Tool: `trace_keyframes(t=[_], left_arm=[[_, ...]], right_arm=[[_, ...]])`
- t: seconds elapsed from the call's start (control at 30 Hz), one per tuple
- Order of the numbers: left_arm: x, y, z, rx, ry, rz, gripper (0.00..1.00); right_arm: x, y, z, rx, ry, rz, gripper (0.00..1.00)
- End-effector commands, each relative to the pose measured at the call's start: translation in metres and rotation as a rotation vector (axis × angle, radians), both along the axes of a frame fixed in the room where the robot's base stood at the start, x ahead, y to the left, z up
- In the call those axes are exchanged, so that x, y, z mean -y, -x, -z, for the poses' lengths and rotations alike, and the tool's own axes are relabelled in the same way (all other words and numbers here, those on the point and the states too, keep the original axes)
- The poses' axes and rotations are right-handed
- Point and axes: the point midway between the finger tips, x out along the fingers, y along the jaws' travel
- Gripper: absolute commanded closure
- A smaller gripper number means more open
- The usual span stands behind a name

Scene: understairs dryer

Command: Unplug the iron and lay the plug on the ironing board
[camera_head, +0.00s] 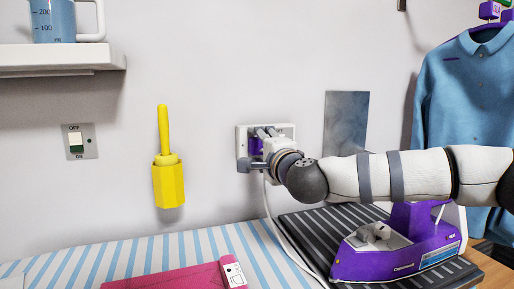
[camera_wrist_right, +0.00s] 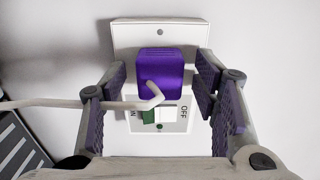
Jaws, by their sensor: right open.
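The purple plug (camera_wrist_right: 160,72) sits in the white wall socket (camera_wrist_right: 160,33); in the head view the socket plate (camera_head: 241,133) is partly hidden by my gripper. My right gripper (camera_head: 262,152) is open at the socket, with one finger on each side of the plug; in the wrist view gaps show between plug and fingers. A pale cord (camera_wrist_right: 70,103) leaves the plug and runs down the wall in the head view. The purple iron (camera_head: 390,262) rests on a dark ridged pad (camera_head: 305,232). The striped ironing board (camera_head: 135,258) lies below. My left gripper is out of view.
A socket switch (camera_wrist_right: 165,112) is just below the plug. A yellow holder (camera_head: 168,185) and a wall switch (camera_head: 77,141) are to the left. A pink item (camera_head: 180,277) lies on the board. A blue shirt (camera_head: 465,110) hangs at right. Bare striped board shows left of the pad.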

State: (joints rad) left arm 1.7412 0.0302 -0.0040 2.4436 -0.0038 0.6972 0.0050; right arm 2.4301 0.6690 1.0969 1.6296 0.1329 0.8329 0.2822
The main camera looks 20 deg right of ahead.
Motion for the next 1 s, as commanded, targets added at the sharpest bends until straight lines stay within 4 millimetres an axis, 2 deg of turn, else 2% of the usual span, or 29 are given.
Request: trace_keyframes(t=[0.5,0.73,0.77,1.0], left_arm=[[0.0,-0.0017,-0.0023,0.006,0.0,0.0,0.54],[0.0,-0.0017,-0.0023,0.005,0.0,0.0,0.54],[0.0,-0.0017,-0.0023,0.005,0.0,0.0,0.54],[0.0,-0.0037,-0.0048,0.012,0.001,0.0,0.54]], right_arm=[[0.0001,0.0,0.0002,0.0,0.001,0.0,0.45],[0.0,0.0,0.0002,0.0,0.0,0.0,0.97],[0.0,0.0,0.0002,0.0,0.0,0.0,1.0],[0.0,0.005,-0.0014,0.001,0.001,-0.001,1.0]])
